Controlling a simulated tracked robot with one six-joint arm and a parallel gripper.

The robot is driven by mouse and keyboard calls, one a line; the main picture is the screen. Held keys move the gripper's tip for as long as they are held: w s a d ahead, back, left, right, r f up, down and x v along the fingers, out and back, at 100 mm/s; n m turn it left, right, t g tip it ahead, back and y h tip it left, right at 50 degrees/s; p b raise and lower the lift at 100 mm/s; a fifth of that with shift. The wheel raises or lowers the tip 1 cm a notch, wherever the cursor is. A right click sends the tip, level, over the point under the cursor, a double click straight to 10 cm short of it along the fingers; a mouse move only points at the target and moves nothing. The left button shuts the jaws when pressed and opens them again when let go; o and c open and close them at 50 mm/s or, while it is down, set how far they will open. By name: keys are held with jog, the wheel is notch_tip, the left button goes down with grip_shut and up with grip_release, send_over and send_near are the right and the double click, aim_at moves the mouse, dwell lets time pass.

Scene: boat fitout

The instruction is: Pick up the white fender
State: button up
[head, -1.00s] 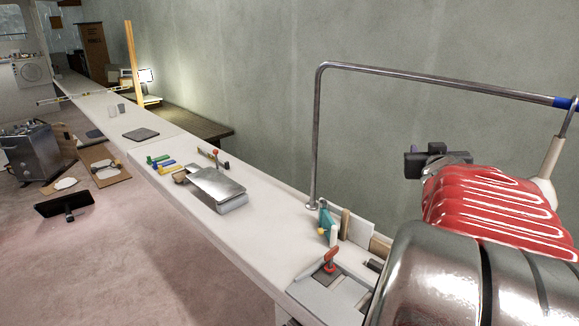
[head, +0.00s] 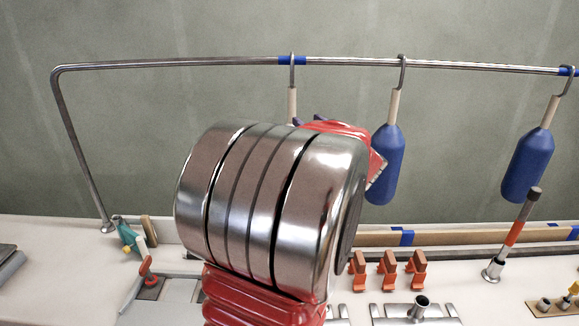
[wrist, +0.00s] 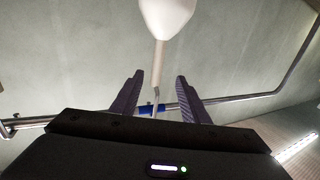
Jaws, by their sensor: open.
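The white fender (wrist: 166,14) hangs from the rail by a tan stem and a metal hook. In the wrist view its white body is at the top edge, cut off, with the stem running down the picture. In the head view only its hook and tan stem (head: 292,105) show; my arm hides the body. My gripper (wrist: 160,76) is open, with one dark finger on each side of the stem in the wrist view. I cannot tell whether the stem is fully between the fingers in depth. In the head view my arm mostly hides the gripper.
A metal rail (head: 180,63) with blue bands runs above the bench. Two blue fenders (head: 387,160) (head: 527,163) hang to the right. Below are orange clamps (head: 388,270), an upright post (head: 512,240) and small tools at the left.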

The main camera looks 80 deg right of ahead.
aim_at(294, 107)
jog(key=shift+s, duration=0.1)
jog(key=x, duration=0.8)
jog(key=shift+d+f, duration=0.1)
jog(key=shift+d, duration=0.25)
jog(key=shift+w, duration=0.2)
jog(key=shift+x, duration=2.55)
jog(key=shift+s+d, duration=0.1)
jog(key=shift+s, duration=0.05)
jog(key=shift+c, duration=0.6)
grip_shut()
jog(key=shift+r, duration=0.25)
